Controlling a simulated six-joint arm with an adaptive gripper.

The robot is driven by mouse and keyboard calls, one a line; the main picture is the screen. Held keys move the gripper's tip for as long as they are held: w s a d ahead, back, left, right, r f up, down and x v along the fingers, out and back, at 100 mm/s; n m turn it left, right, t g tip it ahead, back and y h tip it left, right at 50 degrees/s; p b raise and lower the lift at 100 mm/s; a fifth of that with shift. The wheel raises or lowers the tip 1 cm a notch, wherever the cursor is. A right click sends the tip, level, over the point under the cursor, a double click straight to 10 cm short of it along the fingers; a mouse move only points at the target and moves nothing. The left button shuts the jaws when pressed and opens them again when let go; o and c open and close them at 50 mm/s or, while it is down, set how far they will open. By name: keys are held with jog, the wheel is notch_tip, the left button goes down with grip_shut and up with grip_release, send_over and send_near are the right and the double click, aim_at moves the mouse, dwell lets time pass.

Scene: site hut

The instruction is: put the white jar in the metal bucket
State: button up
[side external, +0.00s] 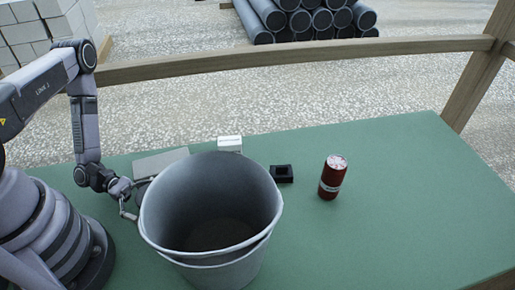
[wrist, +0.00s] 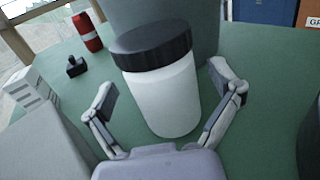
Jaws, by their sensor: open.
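The white jar (wrist: 163,97) with a black lid stands upright on the green table in the wrist view, in front of the bucket. In the side external view the jar is hidden behind the bucket. The metal bucket (side external: 255,190) stands on the table, and its visible inside is empty. Its wall also shows behind the jar in the wrist view (wrist: 205,35). My gripper (wrist: 168,85) is open, with one finger on each side of the jar. In the side external view my gripper (side external: 128,200) is low, just left of the bucket, partly hidden by it.
A red can (side external: 331,178) and a small black object (side external: 281,174) stand right of the bucket. A white box (side external: 230,143) and a grey flat-topped object (side external: 161,162) are behind it. The table's right side (side external: 420,200) is clear. A wooden rail runs behind.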

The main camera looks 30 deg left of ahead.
jog(key=r, duration=0.2)
jog(key=a+r, duration=0.1)
jog(key=r, duration=0.4)
jog(key=shift+a, duration=0.15)
notch_tip(320, 180, up, 8)
jog(key=a+f+m+g+y, duration=0.1)
jog(key=m+g+y, duration=0.2)
jog(key=m+g, duration=0.4)
notch_tip(320, 180, up, 9)
jog(key=m+y, duration=0.8)
send_over(140, 190)
jog(key=a, duration=0.3)
jog(key=s+a+r+m+t+y, duration=0.1)
jog(key=s+r+m+t+y, duration=0.1)
jog(key=r, duration=0.4)
jog(key=s+a+r+m+t+y, duration=0.2)
jog(key=r+t+y, duration=0.2)
jog(key=r+t, duration=0.3)
jog(key=shift+m+y, duration=0.3)
jog(key=shift+o, duration=0.8)
jog(key=shift+s+r+t, duration=0.25)
jog(key=shift+r+t, duration=0.15)
jog(key=shift+r, duration=0.1)
